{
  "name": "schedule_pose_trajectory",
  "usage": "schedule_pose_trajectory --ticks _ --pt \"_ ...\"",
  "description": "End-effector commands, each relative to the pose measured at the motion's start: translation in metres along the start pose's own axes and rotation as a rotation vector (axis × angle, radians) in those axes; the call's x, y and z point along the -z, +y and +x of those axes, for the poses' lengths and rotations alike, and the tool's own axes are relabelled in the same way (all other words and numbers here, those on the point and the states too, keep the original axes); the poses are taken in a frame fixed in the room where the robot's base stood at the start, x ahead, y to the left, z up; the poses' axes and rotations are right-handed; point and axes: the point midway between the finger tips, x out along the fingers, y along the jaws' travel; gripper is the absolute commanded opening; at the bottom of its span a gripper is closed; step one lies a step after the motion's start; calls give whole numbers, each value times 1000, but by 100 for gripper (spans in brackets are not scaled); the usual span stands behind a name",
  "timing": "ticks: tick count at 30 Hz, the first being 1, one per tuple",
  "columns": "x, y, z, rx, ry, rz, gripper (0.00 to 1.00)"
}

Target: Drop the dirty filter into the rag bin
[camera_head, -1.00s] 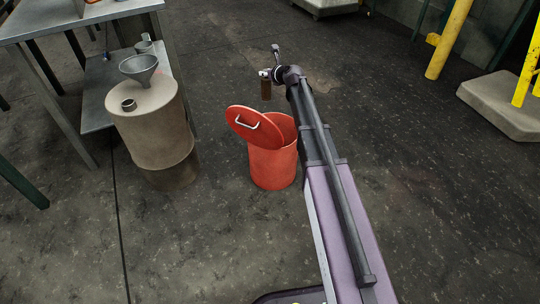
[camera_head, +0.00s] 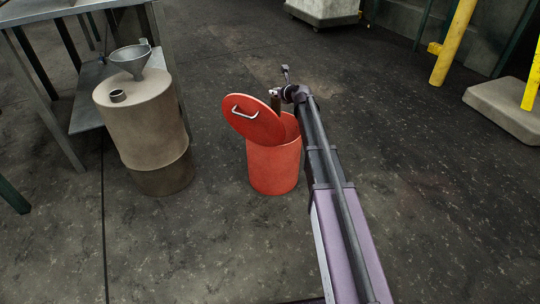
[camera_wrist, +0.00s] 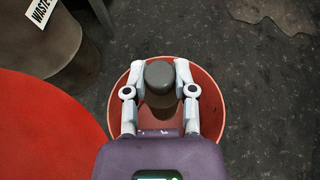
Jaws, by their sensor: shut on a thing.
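The dirty filter, a dark grey-brown cylinder (camera_head: 276,103), is in my gripper (camera_head: 275,94). In the wrist view the filter (camera_wrist: 159,74) sits between the two fingers of my gripper (camera_wrist: 163,72), which is shut on it. The rag bin (camera_head: 273,168) is a round red bin with an open top. In the wrist view the filter lies within the outline of the bin's rim (camera_wrist: 217,88). In the head view the lid partly hides the filter's lower end, so its exact height over the rim cannot be told.
The bin's red lid (camera_head: 250,120) stands tilted open at its left side, close to my gripper. A beige drum (camera_head: 143,125) with a funnel (camera_head: 131,60) stands left of the bin, beside a metal table (camera_head: 45,12).

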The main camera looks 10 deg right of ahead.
Motion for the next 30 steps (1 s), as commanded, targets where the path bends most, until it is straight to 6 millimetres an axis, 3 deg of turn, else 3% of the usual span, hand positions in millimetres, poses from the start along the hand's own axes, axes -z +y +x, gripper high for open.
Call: schedule_pose_trajectory --ticks 3,20,30 --pt "9 -4 4 4 0 2 0" --pt "11 -6 5 5 0 2 0" --pt "26 -5 11 5 0 2 0"
